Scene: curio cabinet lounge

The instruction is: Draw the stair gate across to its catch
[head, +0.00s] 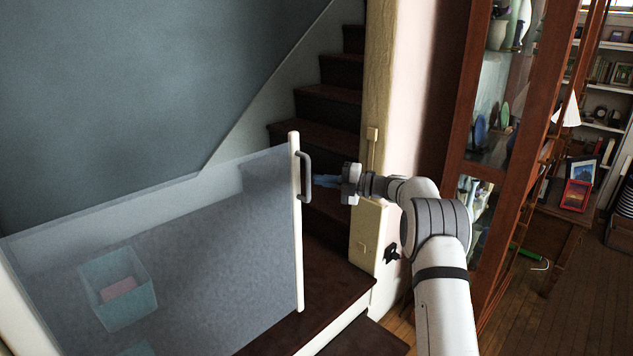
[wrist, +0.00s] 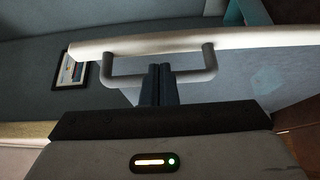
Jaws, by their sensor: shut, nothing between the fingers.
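The stair gate (head: 200,240) is a see-through grey panel with a cream end post (head: 296,235), drawn partly across the foot of the stairs. A grey U-shaped handle (head: 306,178) stands out from that post; it also shows in the wrist view (wrist: 195,76). My gripper (head: 318,181) is at the handle's right side, its dark blue fingers pointing at it. In the wrist view the closed fingers (wrist: 160,70) cross in front of the handle's bar, with nothing held; contact is unclear. Small cream blocks (head: 372,133) and (head: 363,247) sit on the stair post; which is the catch is unclear.
A pale stair post (head: 375,90) stands right of the gap. A dark fitting (head: 391,256) is on the wall beside it. A glass-fronted wooden cabinet (head: 468,110) stands close on the right. A teal bin (head: 125,310) shows through the gate. Dark stairs (head: 325,105) rise behind.

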